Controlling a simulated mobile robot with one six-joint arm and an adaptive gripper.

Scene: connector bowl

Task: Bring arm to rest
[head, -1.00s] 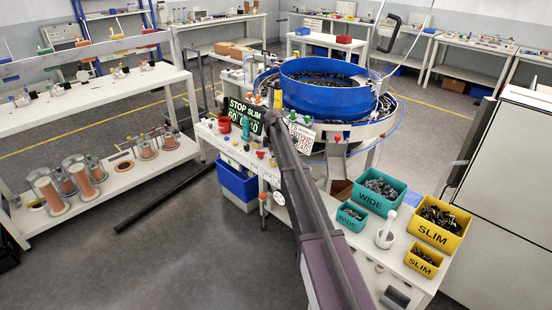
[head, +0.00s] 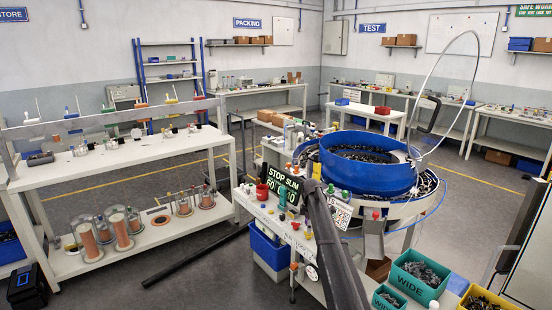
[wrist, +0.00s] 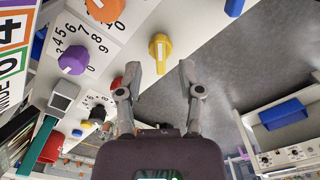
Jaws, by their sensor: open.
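My gripper (wrist: 160,82) shows in the wrist view with its two fingers apart and nothing between them. Beyond the fingers is a white panel with a yellow knob (wrist: 160,50), an orange knob (wrist: 104,8) and a purple knob (wrist: 73,60). The fingers appear apart from the knobs, though the exact gap is hard to tell. In the head view my dark arm reaches from the bottom edge up toward the control bench beside the blue bowl (head: 372,176). My gripper cannot be made out there.
A teal WIDE bin (head: 418,280) and a yellow bin (head: 487,299) are at the lower right. A white shelf (head: 120,158) with spools stands at left.

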